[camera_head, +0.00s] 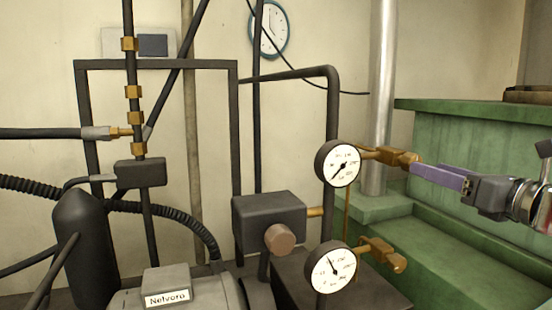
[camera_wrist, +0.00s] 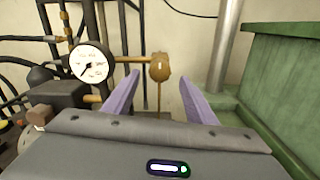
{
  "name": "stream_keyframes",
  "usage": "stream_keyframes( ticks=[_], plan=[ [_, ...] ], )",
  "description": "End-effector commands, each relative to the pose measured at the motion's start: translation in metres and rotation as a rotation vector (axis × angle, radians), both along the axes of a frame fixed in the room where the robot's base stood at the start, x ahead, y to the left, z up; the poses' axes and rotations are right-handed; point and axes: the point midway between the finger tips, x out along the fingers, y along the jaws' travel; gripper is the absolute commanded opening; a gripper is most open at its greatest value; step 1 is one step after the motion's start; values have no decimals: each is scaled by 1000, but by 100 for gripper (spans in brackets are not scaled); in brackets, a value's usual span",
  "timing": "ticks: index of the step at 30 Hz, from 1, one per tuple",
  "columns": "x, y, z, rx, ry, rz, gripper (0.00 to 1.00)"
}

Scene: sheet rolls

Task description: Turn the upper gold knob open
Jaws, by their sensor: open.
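The upper gold knob (camera_head: 402,158) sits on a brass fitting to the right of the upper pressure gauge (camera_head: 338,163). In the wrist view the knob (camera_wrist: 160,67) is ahead of my gripper, in line with the gap between the purple fingers. My gripper (camera_head: 414,168) comes in from the right in the head view, its fingertips close to the knob. In the wrist view my gripper (camera_wrist: 157,80) is open with nothing between its fingers. I cannot tell whether the fingertips touch the knob. The lower gold knob (camera_head: 398,264) is beside the lower gauge (camera_head: 330,267).
A silver vertical pipe (camera_head: 381,90) stands behind the upper knob. Green steps and a green block (camera_head: 470,150) lie behind and below my arm. A grey box with a round copper-coloured knob (camera_head: 279,239) is left of the gauges. Dark pipes and hoses fill the left side.

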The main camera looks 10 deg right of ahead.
Motion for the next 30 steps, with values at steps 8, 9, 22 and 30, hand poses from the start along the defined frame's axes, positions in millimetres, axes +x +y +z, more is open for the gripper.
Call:
stream_keyframes(
  ticks=[8,9,22,30],
  plan=[
    [34,6,0,0,0,4,51],
    [38,7,0,0,0,4,51],
    [62,10,0,-1,1,2,51],
    [62,10,0,-1,1,2,44]
  ],
)
